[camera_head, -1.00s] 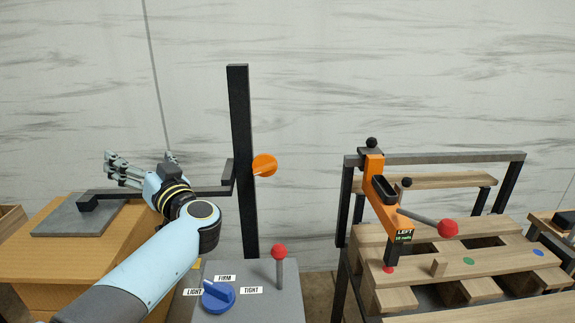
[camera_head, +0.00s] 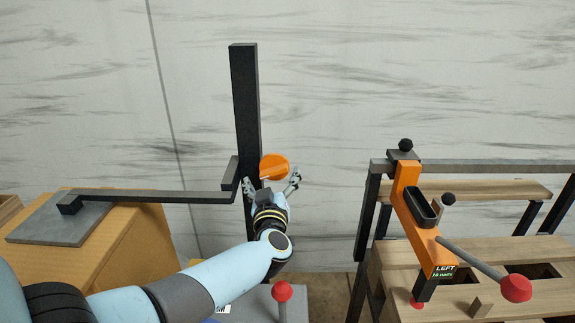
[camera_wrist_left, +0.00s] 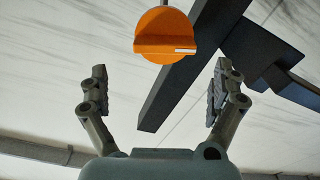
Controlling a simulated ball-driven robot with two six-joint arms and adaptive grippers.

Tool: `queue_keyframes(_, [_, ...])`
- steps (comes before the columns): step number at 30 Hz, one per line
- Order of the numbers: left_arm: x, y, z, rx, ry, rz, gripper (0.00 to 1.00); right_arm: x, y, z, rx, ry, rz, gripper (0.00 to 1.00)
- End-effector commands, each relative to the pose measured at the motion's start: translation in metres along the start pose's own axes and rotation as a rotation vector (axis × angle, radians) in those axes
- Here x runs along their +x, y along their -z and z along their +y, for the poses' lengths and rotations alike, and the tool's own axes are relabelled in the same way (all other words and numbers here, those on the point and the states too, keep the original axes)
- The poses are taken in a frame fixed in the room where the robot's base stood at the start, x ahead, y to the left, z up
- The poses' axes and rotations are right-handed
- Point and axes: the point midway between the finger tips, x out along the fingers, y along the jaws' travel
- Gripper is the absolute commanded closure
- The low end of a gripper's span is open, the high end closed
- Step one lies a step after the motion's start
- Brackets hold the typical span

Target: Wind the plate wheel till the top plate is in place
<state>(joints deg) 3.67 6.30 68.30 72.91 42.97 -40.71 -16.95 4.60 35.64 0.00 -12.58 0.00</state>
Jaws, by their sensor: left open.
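The orange plate wheel (camera_head: 274,165) sits on the black upright post (camera_head: 244,110). In the left wrist view the wheel (camera_wrist_left: 164,30) shows a raised bar with a white mark, beyond the fingertips. My left gripper (camera_head: 272,182) is open just below the wheel, its fingers spread to either side; in the left wrist view its fingers (camera_wrist_left: 160,85) hold nothing between them. The grey top plate (camera_head: 58,222) hangs at the end of a dark arm (camera_head: 150,196) from the post and appears to lie on the cardboard box (camera_head: 115,250). My right gripper is not in view.
An orange nailer (camera_head: 420,225) marked LEFT, with a red-knobbed lever (camera_head: 516,288), stands over a wooden pallet (camera_head: 540,295) on the right. A red-topped lever (camera_head: 282,291) rises below my left wrist. The wall behind is clear.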

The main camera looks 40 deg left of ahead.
Motion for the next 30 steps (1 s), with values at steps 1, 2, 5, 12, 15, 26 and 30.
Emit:
queue_keyframes(1, [-0.002, -0.008, -0.005, -0.003, -0.002, -0.02, 0.04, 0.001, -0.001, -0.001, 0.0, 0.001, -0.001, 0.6])
queue_keyframes(2, [-0.003, -0.012, -0.007, -0.007, -0.002, -0.029, 0.04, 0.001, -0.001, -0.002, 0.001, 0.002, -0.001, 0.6])
queue_keyframes(5, [0.003, -0.017, -0.01, -0.012, -0.005, -0.04, 0.04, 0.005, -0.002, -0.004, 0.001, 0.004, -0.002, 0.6])
queue_keyframes(12, [0.041, -0.02, -0.01, -0.011, -0.005, -0.037, 0.04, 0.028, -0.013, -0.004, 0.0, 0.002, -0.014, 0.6])
queue_keyframes(15, [0.056, -0.02, -0.01, -0.011, -0.005, -0.037, 0.04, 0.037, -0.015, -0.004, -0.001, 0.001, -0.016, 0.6])
queue_keyframes(26, [0.071, -0.018, -0.009, -0.011, -0.004, -0.039, 0.04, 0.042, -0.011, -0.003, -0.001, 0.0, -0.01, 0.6])
queue_keyframes(30, [0.071, -0.018, -0.009, -0.011, -0.004, -0.039, 0.12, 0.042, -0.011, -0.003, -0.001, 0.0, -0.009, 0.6])
